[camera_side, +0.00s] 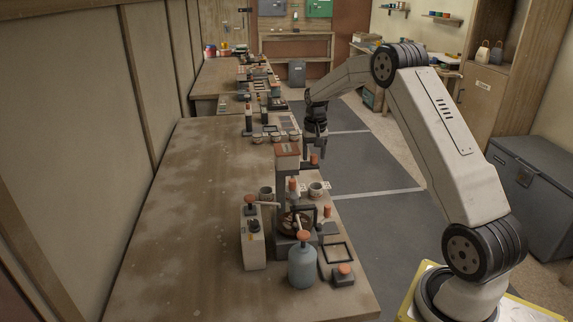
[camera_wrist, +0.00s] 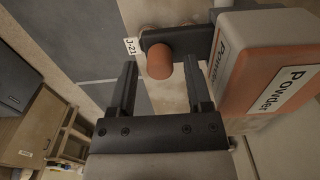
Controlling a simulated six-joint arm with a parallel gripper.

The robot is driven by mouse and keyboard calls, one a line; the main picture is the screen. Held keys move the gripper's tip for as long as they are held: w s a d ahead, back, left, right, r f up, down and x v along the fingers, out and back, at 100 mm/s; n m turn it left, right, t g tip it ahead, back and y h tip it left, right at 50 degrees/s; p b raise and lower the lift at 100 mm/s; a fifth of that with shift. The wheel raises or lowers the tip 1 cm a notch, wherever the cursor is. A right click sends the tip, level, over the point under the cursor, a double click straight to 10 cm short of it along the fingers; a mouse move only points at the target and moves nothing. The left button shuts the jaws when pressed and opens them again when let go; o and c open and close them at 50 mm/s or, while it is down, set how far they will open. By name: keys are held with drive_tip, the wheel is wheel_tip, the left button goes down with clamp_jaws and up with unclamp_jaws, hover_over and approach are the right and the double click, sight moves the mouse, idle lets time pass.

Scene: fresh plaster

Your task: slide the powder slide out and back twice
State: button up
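The powder slide (camera_wrist: 184,40) is a dark bar with an orange knob (camera_wrist: 159,61) at its end, below the orange-and-white box labelled Powder (camera_wrist: 262,72). In the side view the knob (camera_side: 314,160) shows at the bench's right edge, beside the orange-topped powder box (camera_side: 287,150). My gripper (camera_wrist: 160,72) is open, with the knob between its fingertips and a visible gap on each side. In the side view my gripper (camera_side: 314,149) points down just above the knob. Whether the fingers reach down around the knob is hard to tell. The slide's inner end is hidden under the box.
A wooden bench (camera_side: 180,220) carries a blue bottle (camera_side: 302,267), a grey box (camera_side: 253,240) with an orange knob, a black frame (camera_side: 337,252) and several small cups. A tag reading J-21 (camera_wrist: 132,47) is beside the slide. The bench's left part is bare.

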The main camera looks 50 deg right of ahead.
idle(0.4)
drive_tip(key=shift+r, duration=3.9)
drive_tip(key=shift+a, duration=0.15)
drive_tip(key=s+a+f+n+t, duration=0.15)
drive_tip(key=s+a, duration=0.25)
drive_tip(key=a, duration=0.4)
drive_tip(key=s+a+f+n, duration=0.2)
drive_tip(key=s+a+n, duration=0.1)
drive_tip(key=a, duration=0.5)
drive_tip(key=s+a+f+n+t, duration=0.15)
drive_tip(key=s+a, duration=0.25)
drive_tip(key=a, duration=0.4)
drive_tip(key=s+a+f+n, duration=0.2)
drive_tip(key=s+a, duration=0.3)
drive_tip(key=s, duration=0.3)
drive_tip(key=shift+a+f+n, duration=0.25)
drive_tip(key=shift+n, duration=0.25)
drive_tip(key=shift+c, duration=0.2)
